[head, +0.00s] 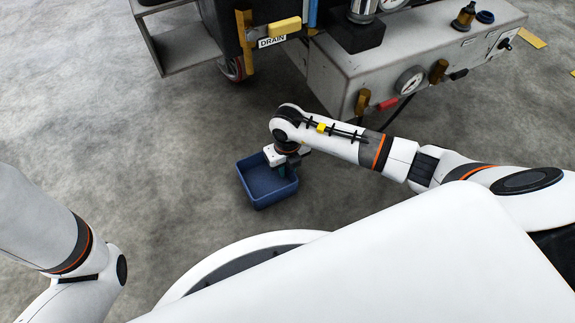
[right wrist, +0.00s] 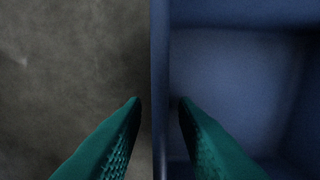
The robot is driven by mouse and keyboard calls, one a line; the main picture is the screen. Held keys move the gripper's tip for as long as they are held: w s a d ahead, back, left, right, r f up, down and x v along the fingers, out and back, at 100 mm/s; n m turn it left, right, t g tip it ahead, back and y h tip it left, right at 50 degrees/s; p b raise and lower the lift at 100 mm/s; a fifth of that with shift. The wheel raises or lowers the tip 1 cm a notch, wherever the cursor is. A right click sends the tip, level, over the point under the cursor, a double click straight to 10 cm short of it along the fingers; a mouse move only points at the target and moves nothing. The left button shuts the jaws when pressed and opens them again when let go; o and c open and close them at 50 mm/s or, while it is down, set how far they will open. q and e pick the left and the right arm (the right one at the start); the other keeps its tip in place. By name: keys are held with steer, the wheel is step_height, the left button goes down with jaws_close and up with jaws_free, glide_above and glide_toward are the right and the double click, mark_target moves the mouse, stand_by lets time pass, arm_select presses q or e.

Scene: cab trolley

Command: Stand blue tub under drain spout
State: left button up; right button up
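The blue tub (head: 277,197) stands upright on the concrete floor in the middle of the head view, open side up. My right gripper (head: 283,172) reaches down at the tub's right wall. In the right wrist view its green fingers (right wrist: 160,100) straddle the blue tub wall (right wrist: 159,60), one outside over the floor and one inside. A small gap shows on both sides of the wall, so the gripper looks open. The DRAIN label (head: 272,42) is on the trolley, beside a yellow handle (head: 285,26) and a vertical brass-coloured pipe (head: 245,42). My left gripper is out of view.
The trolley's grey box (head: 345,75) with gauges and valves stands beyond my right arm. A red-rimmed wheel (head: 232,69) is below the trolley near the label. A grey metal frame (head: 187,47) juts out at upper left. Floor between tub and trolley is clear.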

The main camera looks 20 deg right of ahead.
step_height(320, 180, up, 12)
steer(key=p, duration=0.8)
steer(key=shift+r, duration=0.2)
steer(key=shift+s+f, duration=0.1)
